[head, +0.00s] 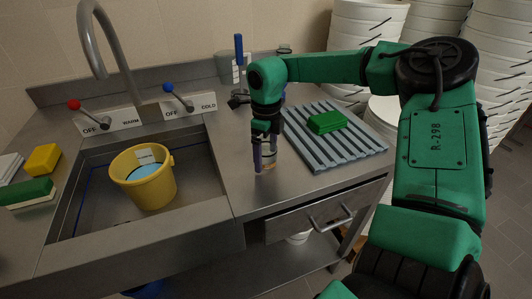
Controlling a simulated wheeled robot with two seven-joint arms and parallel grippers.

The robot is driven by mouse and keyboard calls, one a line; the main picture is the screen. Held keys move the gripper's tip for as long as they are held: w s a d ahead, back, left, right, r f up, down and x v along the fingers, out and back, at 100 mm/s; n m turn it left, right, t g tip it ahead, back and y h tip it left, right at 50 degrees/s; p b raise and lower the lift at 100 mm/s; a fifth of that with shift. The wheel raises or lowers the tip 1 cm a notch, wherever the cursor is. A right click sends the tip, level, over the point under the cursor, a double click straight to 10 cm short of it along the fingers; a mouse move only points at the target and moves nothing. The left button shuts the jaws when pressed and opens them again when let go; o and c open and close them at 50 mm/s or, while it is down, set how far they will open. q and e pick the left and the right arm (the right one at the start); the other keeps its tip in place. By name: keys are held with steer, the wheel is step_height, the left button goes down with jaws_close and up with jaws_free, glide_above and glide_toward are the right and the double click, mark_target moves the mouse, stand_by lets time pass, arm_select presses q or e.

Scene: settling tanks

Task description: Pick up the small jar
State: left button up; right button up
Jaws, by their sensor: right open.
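A small clear jar (270,161) with a yellowish band near its bottom stands on the steel counter (230,185), right of the sink. My right gripper (264,160) points down over it from my green right arm. The gripper is open, with its fingers at the jar; one dark purple finger shows at the jar's left side. The gripper hides the jar's top, and I cannot tell whether the fingers touch it. My left gripper is not in view.
A grey ribbed drainboard (345,155) with a green sponge (326,122) lies close to the right. A yellow bucket (150,185) stands in the sink at left. A grey cup (229,68) with a blue-handled tool stands behind. The counter front is clear.

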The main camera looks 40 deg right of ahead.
steer(key=c, duration=1.4)
steer(key=shift+r, duration=0.1)
step_height(320, 180, up, 20)
